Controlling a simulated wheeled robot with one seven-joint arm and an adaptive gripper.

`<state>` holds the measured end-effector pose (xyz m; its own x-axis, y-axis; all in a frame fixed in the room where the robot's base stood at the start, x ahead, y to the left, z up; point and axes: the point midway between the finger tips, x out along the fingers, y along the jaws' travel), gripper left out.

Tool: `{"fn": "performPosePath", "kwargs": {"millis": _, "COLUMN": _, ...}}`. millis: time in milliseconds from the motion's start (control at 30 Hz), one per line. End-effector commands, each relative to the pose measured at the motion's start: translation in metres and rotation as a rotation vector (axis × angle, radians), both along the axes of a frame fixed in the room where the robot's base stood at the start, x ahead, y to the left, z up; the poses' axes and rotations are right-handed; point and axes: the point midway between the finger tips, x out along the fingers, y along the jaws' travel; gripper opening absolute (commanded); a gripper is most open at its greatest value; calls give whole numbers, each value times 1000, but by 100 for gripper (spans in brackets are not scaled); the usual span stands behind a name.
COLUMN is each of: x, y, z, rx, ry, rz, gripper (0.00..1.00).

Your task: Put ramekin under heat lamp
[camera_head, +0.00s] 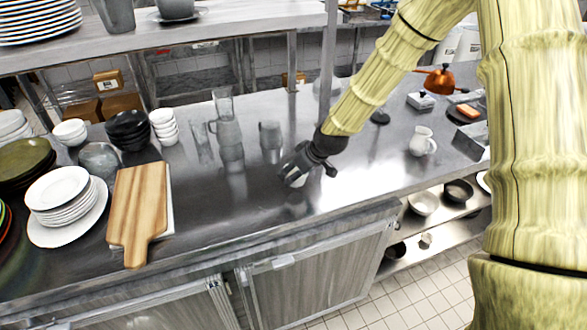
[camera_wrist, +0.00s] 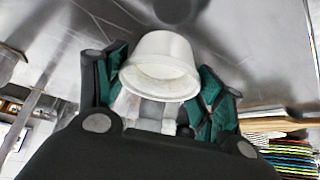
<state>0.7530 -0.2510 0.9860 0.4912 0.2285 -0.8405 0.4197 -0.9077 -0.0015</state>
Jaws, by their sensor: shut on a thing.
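The white ramekin (camera_wrist: 160,66) sits between the green-padded fingers of my gripper (camera_wrist: 163,95) in the wrist view. My gripper is shut on it. In the head view my gripper (camera_head: 305,168) is low over the middle of the steel counter, and a small part of the ramekin (camera_head: 298,181) shows beneath the fingers. I cannot tell whether the ramekin touches the counter. The copper heat lamp (camera_head: 437,79) is at the back right, apart from my gripper.
A white pitcher (camera_head: 422,142) and a dark plate with orange food (camera_head: 467,111) stand on the right. Glasses and metal cups (camera_head: 270,140) stand left of my gripper. A wooden board (camera_head: 138,208) and stacked plates (camera_head: 60,190) fill the left. The counter's front middle is clear.

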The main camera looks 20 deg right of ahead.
Motion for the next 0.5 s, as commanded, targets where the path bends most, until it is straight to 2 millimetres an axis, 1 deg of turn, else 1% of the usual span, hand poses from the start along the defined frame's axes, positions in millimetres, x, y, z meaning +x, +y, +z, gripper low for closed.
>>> {"fn": "performPosePath", "kwargs": {"millis": 33, "x": 9, "y": -2, "z": 2, "rx": 0, "ry": 0, "rz": -1, "gripper": 41}}
{"fn": "performPosePath", "kwargs": {"millis": 200, "x": 27, "y": -3, "z": -1, "rx": 0, "ry": 0, "rz": 1, "gripper": 41}}
{"fn": "performPosePath", "kwargs": {"millis": 367, "x": 34, "y": -4, "z": -3, "rx": 0, "ry": 0, "rz": 2, "gripper": 41}}
{"fn": "performPosePath", "kwargs": {"millis": 467, "x": 41, "y": -5, "z": -2, "rx": 0, "ry": 0, "rz": 1, "gripper": 41}}
{"fn": "performPosePath", "kwargs": {"millis": 500, "x": 40, "y": -5, "z": -6, "rx": -1, "ry": 2, "rz": 1, "gripper": 41}}
